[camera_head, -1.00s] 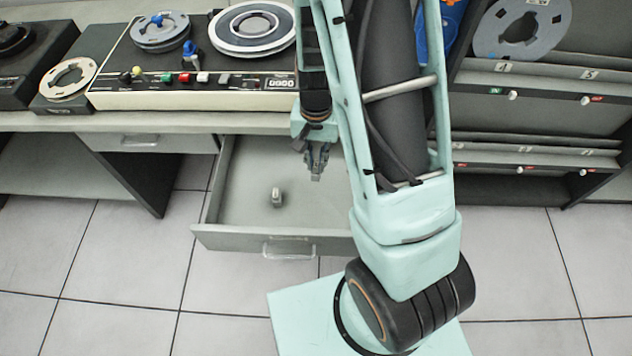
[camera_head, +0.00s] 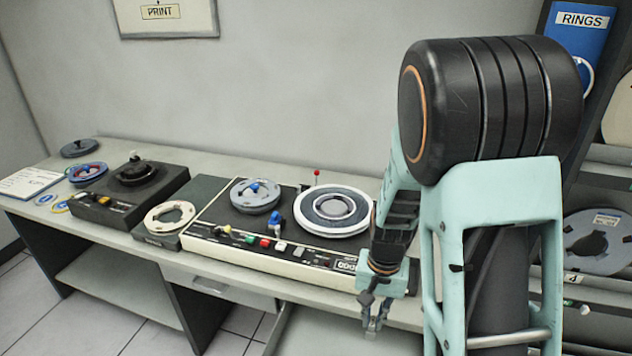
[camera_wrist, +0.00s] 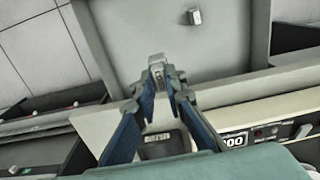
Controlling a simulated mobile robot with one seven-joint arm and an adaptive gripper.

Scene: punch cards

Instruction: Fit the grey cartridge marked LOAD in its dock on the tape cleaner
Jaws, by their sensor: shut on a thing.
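My gripper (camera_head: 374,322) hangs in front of the desk's front edge, just right of the tape cleaner's counter. The wrist view shows its fingertips (camera_wrist: 159,76) shut on a small grey piece, apparently the cartridge (camera_wrist: 157,67); its marking is not readable. The tape cleaner (camera_head: 290,258) is the cream-edged deck with two reels and coloured buttons. Its front corner with the counter (camera_wrist: 233,139) shows in the wrist view. A dark recess with a small pale label (camera_wrist: 157,138) lies between my fingers there; I cannot tell if it is the dock.
The open drawer (camera_wrist: 140,25) lies below my gripper, with another small grey piece (camera_wrist: 195,17) in it. A cream ring (camera_head: 170,216) and a dark deck (camera_head: 130,192) stand left of the cleaner. A shelf with reels (camera_head: 597,242) is at right.

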